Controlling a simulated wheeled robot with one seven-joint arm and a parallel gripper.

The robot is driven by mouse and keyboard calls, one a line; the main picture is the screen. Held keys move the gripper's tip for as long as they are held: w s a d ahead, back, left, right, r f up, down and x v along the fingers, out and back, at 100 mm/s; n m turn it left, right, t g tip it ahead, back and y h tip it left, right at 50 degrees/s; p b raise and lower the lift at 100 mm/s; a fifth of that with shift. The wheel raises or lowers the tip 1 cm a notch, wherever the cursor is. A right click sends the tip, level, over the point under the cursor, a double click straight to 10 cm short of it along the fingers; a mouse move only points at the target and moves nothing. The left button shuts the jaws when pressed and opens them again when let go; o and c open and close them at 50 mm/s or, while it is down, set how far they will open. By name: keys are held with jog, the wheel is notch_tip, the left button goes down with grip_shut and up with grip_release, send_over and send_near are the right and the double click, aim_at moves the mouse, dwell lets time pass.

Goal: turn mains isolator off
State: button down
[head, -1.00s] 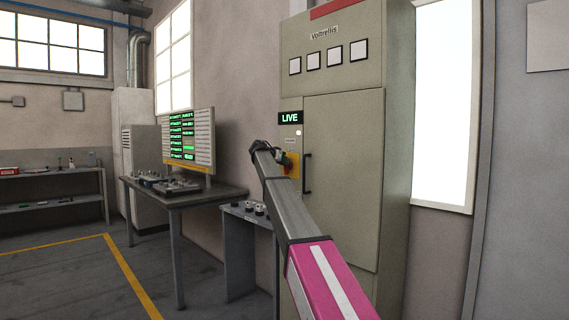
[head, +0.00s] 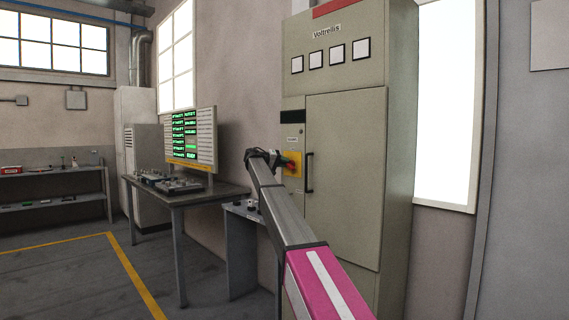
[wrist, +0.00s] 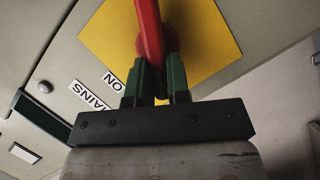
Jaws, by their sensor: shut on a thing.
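The mains isolator is a red rotary handle (wrist: 149,35) on a yellow plate (wrist: 205,38), fixed to the grey-beige cabinet (head: 345,180). In the head view the red handle (head: 289,165) points roughly sideways, partly hidden by my gripper (head: 277,160). In the wrist view my gripper (wrist: 157,85) has its two green fingers closed on either side of the handle's end. White labels reading "ON" (wrist: 113,80) and "MAINS" (wrist: 90,95) lie beside the plate, rotated in this view. The indicator window (head: 292,116) above the isolator is dark.
A desk (head: 185,195) with a monitor (head: 194,137) showing green text stands left of the cabinet. A small grey stand (head: 241,255) is close below my arm. The cabinet door has a black vertical handle (head: 309,172). The floor at left is open.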

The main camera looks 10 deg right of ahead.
jog(key=n+h, duration=0.1)
jog(key=n, duration=0.1)
jog(key=f+n+h, duration=0.1)
jog(key=n, duration=0.2)
jog(key=shift+w+f, duration=0.1)
jog(key=shift+f, duration=0.05)
dwell(0.5)
jog(key=c, duration=1.1)
grip_release()
jog(key=v, duration=1)
jog(key=shift+a+f, duration=0.15)
jog(key=shift+a, duration=0.25)
